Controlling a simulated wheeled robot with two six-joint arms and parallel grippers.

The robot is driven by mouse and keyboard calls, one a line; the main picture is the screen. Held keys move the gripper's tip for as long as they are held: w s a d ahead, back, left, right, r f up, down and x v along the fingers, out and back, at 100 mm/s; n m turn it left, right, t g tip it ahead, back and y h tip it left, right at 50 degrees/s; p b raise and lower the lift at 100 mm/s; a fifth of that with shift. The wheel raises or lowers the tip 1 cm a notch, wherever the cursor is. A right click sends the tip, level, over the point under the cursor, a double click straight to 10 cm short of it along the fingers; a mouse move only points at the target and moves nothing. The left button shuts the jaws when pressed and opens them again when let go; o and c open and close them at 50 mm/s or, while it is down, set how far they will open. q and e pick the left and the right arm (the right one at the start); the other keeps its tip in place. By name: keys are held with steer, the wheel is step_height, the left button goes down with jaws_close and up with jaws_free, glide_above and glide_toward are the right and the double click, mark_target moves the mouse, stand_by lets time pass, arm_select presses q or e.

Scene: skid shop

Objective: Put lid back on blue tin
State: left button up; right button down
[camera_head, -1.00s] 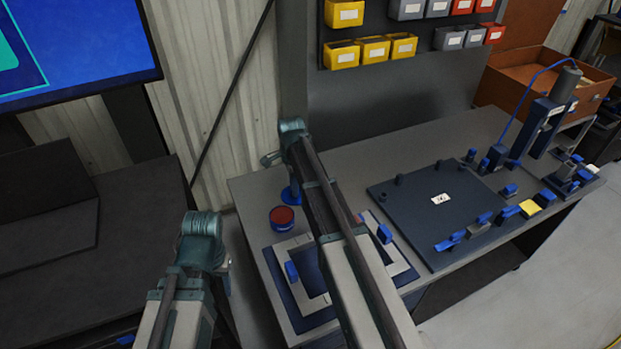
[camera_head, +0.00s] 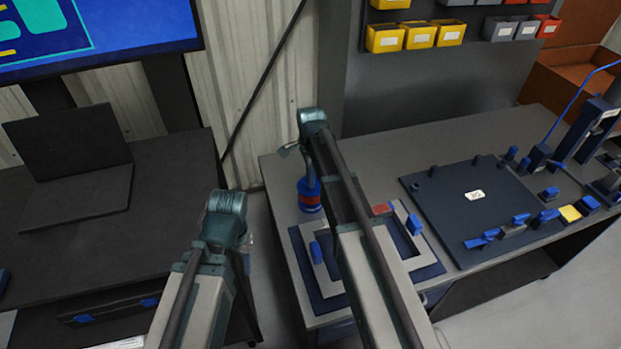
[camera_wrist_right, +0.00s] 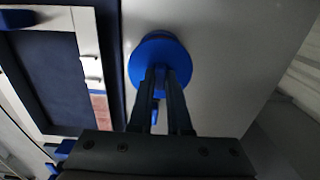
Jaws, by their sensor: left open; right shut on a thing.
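The blue tin (camera_head: 310,207) stands on the bench near its back left corner, with a red part (camera_head: 309,198) showing at its top. The blue lid (camera_head: 307,187) is just above it, and I cannot tell whether they touch. My right gripper (camera_head: 309,174) is shut on the lid from above. In the right wrist view the round blue lid (camera_wrist_right: 158,52) lies between the fingertips (camera_wrist_right: 159,72) and hides most of the tin. My left gripper (camera_head: 248,240) is open, left of the bench, mostly hidden behind its own wrist.
A dark blue board with a pale frame (camera_head: 420,250) and blue handles lies in front of the tin, partly behind my right arm. A dark plate (camera_head: 470,220) with blue clamps is further right. A dark table (camera_head: 75,225) with a laptop-like object stands left. A wall is behind.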

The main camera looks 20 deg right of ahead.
steer(key=shift+f+b, duration=1.65)
steer(key=shift+f, duration=0.35)
steer(key=shift+f, duration=0.15)
stand_by(0.4)
steer(key=shift+c, duration=1.5)
jaws_free()
steer(key=shift+r+p, duration=3.4)
steer(key=shift+r, duration=0.15)
steer(key=shift+c, duration=0.3)
